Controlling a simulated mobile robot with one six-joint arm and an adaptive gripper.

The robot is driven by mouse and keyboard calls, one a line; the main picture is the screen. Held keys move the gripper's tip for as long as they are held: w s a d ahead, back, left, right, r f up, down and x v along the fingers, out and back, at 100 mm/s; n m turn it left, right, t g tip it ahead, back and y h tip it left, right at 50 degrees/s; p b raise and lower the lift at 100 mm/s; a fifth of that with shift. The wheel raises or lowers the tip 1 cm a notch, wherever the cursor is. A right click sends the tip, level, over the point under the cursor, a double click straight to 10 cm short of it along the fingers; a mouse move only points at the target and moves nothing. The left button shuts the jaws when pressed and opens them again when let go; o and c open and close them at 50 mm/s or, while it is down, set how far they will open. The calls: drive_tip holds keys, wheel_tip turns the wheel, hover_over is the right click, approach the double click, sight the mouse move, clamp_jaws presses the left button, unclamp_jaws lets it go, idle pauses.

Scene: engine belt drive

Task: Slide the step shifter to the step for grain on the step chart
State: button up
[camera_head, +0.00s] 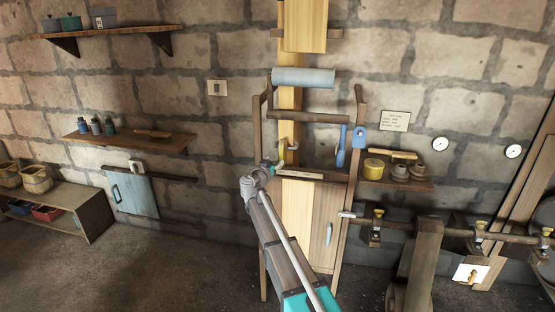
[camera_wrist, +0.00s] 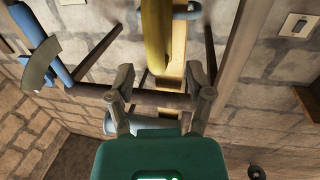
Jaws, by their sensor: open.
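The small written card (camera_head: 394,121) on the wall right of the wooden frame appears to be the step chart; its text is too small to read. I cannot tell for sure which part is the step shifter. A yellow part (camera_head: 283,145) stands low on the frame's pale post, just above my gripper (camera_head: 272,166). In the wrist view a yellow bar (camera_wrist: 156,35) lies ahead of my open gripper (camera_wrist: 160,79), roughly in line with the gap between the fingers. The fingers hold nothing. Whether they touch the bar is unclear.
A pale blue roller (camera_head: 303,77) and a wooden crossbar (camera_head: 308,117) span the frame above my gripper. A blue-handled tool (camera_head: 341,145) hangs at its right. A cabinet (camera_head: 310,220) stands below. A shelf (camera_head: 398,183) with pots is at the right.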

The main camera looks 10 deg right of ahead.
drive_tip(key=v, duration=0.6)
idle(0.3)
drive_tip(key=s+d+f+g+p, duration=0.1)
drive_tip(key=s+d+f+g, duration=0.4)
drive_tip(key=s+d, duration=0.25)
drive_tip(key=s+d+f+g, duration=0.4)
drive_tip(key=s+d+f, duration=0.15)
drive_tip(key=s, duration=0.35)
drive_tip(key=s+f+n+g+y, duration=0.3)
drive_tip(key=s+y, duration=0.1)
drive_tip(key=s, duration=0.6)
drive_tip(key=s+a+f+n+g+y+p, duration=0.1)
drive_tip(key=s+f+n+g+y, duration=0.1)
drive_tip(key=s, duration=0.9)
drive_tip(key=f+g+y, duration=0.1)
drive_tip(key=y, duration=0.1)
drive_tip(key=shift+a+n+g+y, duration=0.25)
drive_tip(key=shift+n+g+y, duration=0.15)
